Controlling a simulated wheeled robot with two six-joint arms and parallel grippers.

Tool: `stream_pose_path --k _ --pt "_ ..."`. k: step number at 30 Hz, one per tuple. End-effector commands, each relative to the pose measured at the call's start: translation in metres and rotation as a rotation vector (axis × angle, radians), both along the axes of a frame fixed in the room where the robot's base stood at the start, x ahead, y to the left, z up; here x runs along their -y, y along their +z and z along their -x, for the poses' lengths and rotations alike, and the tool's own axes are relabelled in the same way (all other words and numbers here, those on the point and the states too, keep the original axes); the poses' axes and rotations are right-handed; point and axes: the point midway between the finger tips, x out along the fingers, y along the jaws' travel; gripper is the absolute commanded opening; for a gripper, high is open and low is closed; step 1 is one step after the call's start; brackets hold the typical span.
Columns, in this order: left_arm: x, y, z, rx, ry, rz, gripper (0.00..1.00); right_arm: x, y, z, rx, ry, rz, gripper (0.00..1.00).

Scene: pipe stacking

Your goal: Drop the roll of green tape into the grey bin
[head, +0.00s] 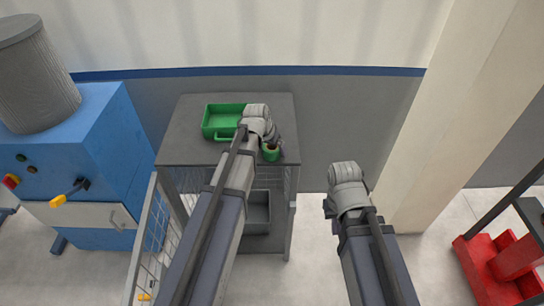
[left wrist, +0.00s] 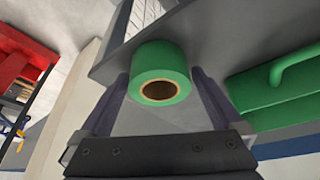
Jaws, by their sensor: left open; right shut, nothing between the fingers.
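The roll of green tape (head: 271,152) stands on the grey table top (head: 180,147) near its right front part. In the left wrist view the tape roll (left wrist: 160,72) shows its brown core and sits between the two fingers of my left gripper (left wrist: 158,98). The left gripper is open, one finger on each side of the roll. The grey bin (head: 257,212) is on the lower shelf under the table top, partly hidden by my left arm. My right gripper (head: 328,207) is shut and empty, in the air right of the table.
A green tray with a handle (head: 219,121) is on the table top left of my left gripper; it also shows in the left wrist view (left wrist: 275,95). A blue machine (head: 90,150) stands left, a pale pillar (head: 450,100) right. Red crates (head: 490,262) lie far right.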

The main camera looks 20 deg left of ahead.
Motion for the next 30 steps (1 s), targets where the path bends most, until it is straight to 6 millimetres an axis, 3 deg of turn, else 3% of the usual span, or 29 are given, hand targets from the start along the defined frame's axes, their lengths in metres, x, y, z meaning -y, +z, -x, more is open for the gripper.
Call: stream_pose_path --k 7,30 --pt "0.0003 -0.0004 -0.0005 0.000 0.000 0.000 0.99 0.0000 -0.0004 0.0000 0.000 0.000 0.000 0.00" --pt "0.0003 -0.0004 -0.0004 0.000 0.000 0.000 0.12 0.0000 -0.0005 0.0000 0.000 0.000 0.000 0.00"
